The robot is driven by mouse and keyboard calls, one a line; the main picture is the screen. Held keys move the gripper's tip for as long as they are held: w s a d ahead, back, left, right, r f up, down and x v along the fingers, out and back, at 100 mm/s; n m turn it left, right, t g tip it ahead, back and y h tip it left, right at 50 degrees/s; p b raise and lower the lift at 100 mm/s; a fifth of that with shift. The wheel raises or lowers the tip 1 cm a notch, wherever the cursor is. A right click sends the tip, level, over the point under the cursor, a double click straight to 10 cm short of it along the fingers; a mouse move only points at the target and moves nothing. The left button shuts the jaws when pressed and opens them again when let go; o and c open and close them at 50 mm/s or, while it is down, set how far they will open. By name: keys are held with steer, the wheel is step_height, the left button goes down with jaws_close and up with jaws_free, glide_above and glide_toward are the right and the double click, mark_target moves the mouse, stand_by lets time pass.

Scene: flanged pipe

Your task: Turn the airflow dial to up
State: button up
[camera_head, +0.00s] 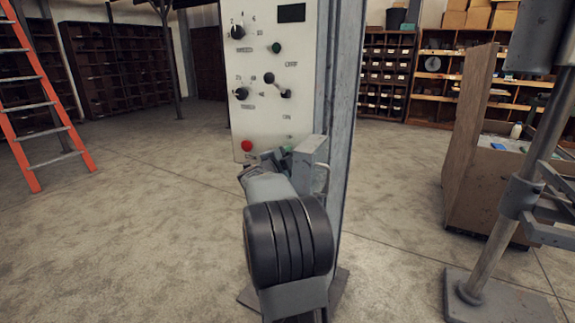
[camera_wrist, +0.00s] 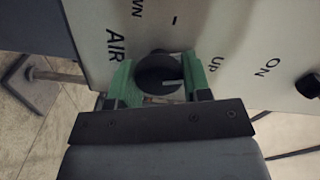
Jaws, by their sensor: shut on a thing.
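The white control panel (camera_head: 262,115) stands upright in front of me, with its lower part behind my arm. In the wrist view, the airflow dial (camera_wrist: 156,70) is a dark round knob beside the word AIR. A light mark shows on its right side, near the right finger. In the head view, my gripper (camera_head: 270,158) is at the panel's lower part and the dial cannot be made out.
Open floor (camera_head: 130,200) lies to the left.

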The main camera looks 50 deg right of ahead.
steer(key=shift+f+m+b, duration=0.1)
steer(key=shift+m+b, duration=1.35)
steer(key=shift+m, duration=0.75)
steer(key=o, duration=0.9)
steer(key=p+v, duration=0.1)
steer(key=v, duration=1.2)
steer(key=shift+a, duration=0.4)
